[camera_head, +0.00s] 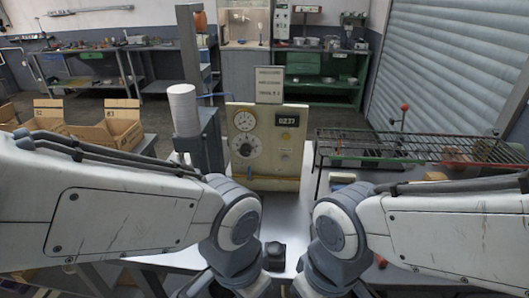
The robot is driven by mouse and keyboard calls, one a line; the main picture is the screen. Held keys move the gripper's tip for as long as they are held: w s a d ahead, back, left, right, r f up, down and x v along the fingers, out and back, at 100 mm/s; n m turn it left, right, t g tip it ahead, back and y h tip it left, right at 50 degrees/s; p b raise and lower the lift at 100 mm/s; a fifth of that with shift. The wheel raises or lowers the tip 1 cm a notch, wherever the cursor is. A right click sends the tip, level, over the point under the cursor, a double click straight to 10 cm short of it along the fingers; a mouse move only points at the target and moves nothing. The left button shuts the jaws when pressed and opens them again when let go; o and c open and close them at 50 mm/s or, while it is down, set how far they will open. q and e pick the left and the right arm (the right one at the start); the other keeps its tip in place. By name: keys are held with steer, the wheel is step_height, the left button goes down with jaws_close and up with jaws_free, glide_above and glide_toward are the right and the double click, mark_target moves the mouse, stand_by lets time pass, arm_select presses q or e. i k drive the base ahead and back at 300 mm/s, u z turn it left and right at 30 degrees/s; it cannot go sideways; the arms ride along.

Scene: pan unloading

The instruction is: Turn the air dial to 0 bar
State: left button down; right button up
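A cream machine panel (275,160) stands upright at the centre of the table, facing me. On its left side are a small round gauge (245,120) above and a larger round white dial (244,146) with a dark knob below. The scale marks and pointer reading are too small to read, and neither is legibly marked as air. A dark digital display (287,120) at the upper right shows pale digits, seemingly 0237. My two arms come in from left and right and bend down in front of the panel, apart from it. Both gripper fingertips are out of the frame at the bottom.
A grey post with a white cylinder (183,103) stands left of the panel. A wire rack (410,147) with a red-knobbed lever is at the right. A small black object (273,252) sits on the pale table between my wrists. Cardboard boxes (110,122) are at the left.

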mark_target(246, 150)
steer(key=z, duration=1.05)
steer(key=k, duration=0.8)
steer(key=u, duration=1.05)
steer(key=i, duration=0.5)
